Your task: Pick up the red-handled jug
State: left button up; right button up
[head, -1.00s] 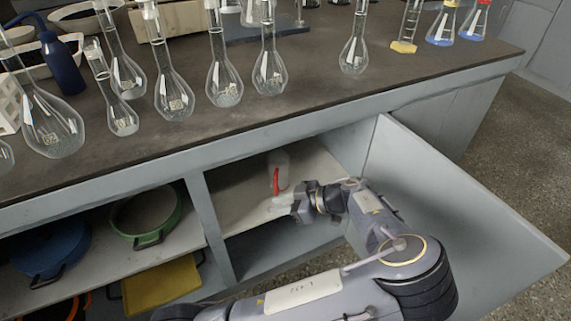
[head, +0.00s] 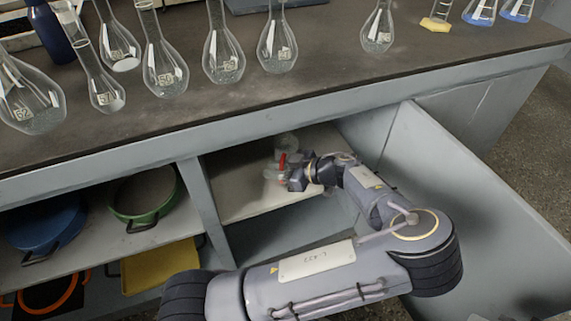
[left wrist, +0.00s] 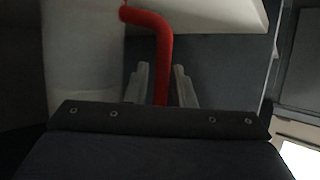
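The pale, translucent jug (head: 287,143) stands on the shelf inside the open cupboard. Its red handle (head: 282,161) faces out toward my left gripper (head: 280,177), which reaches in from the right. In the left wrist view, the red handle (left wrist: 162,65) runs down between the two pale fingers of the left gripper (left wrist: 161,72). A narrow gap shows on either side of the handle, so the fingers are around it but apart from it. The jug's pale body (left wrist: 85,60) fills the left of that view. My right gripper is not in view.
The open cupboard door (head: 470,200) stands to the right of my arm. A divider (head: 199,200) bounds the left side. Green (head: 145,220) and blue (head: 45,243) pans sit in the neighbouring compartment. Glass flasks (head: 222,50) line the counter above.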

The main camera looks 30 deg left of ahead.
pick_arm(q)
grip_shut()
jog(key=shift+r, duration=0.25)
dwell(0.3)
jog(key=s+d+r+p, duration=0.3)
jog(key=s+d+p, duration=0.3)
jog(key=s+d, duration=0.4)
jog(key=shift+s+d, duration=0.25)
jog(key=shift+d, duration=1.95)
